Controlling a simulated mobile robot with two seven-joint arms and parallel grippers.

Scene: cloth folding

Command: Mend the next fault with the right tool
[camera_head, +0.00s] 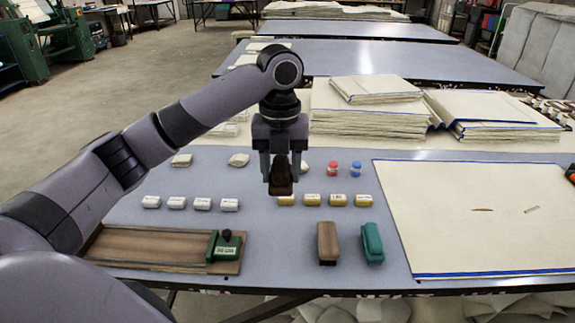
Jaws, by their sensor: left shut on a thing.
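My left gripper (280,172) is shut on a dark brown tool (281,182), held over the table behind the row of yellow-labelled blocks. A cream cloth (450,240) with blue edging lies flat at the right. It bears a brown mark (483,210) and a paler, slanted mark (532,210). A brown block-shaped tool (328,243) and a teal one (372,243) lie left of the cloth. A green tool with a black knob (225,246) sits on the right end of a brown board (150,247). My right gripper is not in view.
White blocks (202,204) and yellow-labelled blocks (338,200) stand in a row on the grey-blue table (265,265). A red (332,168) and a blue (355,169) small item stand behind. Folded cloth stacks (370,120) are at the back. An orange-and-dark thing (571,173) shows at the right edge.

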